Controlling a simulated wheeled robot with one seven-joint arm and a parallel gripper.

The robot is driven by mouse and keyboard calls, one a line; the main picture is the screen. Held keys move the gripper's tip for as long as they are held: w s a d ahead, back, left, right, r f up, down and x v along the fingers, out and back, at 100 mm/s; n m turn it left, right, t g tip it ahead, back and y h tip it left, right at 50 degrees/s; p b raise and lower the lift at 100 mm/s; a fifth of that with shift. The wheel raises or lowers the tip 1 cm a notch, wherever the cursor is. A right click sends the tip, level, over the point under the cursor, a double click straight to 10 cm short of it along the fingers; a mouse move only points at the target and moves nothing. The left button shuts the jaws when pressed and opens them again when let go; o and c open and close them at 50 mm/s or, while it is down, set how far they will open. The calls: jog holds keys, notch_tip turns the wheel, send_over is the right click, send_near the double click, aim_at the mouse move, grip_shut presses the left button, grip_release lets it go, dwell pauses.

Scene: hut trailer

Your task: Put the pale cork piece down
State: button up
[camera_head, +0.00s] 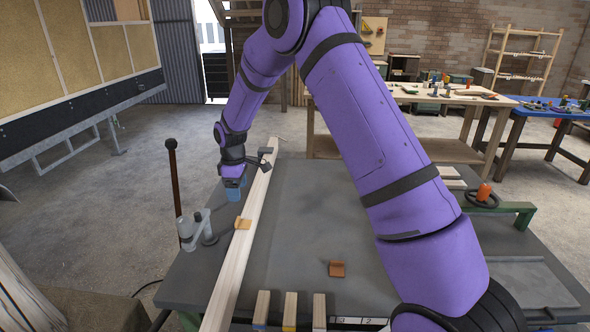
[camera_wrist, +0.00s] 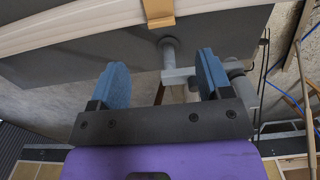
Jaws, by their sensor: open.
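The pale cork piece (camera_head: 243,223) sits on the long pale wooden beam (camera_head: 236,262) at the left of the grey table. In the wrist view the piece (camera_wrist: 158,12) shows at the top edge, lying over the beam's side and partly cut off. My gripper (camera_head: 235,190) is beside the beam on its left, farther from the camera than the cork piece. In the wrist view its two blue fingers (camera_wrist: 162,75) are spread apart with nothing between them. The fingers are apart from the cork piece.
A browner piece (camera_head: 337,269) lies on the bare table top (camera_head: 300,215). A grey clamp-like fixture (camera_head: 197,229) stands at the left table edge, near my gripper. It shows behind the fingers in the wrist view (camera_wrist: 180,76).

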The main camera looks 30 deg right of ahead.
jog(key=s+d+r+m+t, duration=0.1)
jog(key=s+d+r+m, duration=0.15)
jog(key=s+r, duration=0.8)
jog(key=s+d+r+m+t, duration=0.25)
jog(key=s+r, duration=0.45)
jog(key=r, duration=0.7)
jog(key=s+d+r+m+t, duration=0.1)
jog(key=s+r+m, duration=0.1)
jog(key=s, duration=1)
jog(key=s+d+r+m, duration=0.1)
jog(key=s+m, duration=0.3)
jog(key=s, duration=0.9)
jog(key=shift+s+r+t, duration=0.3)
jog(key=shift+r+t, duration=0.05)
jog(key=shift+r, duration=0.2)
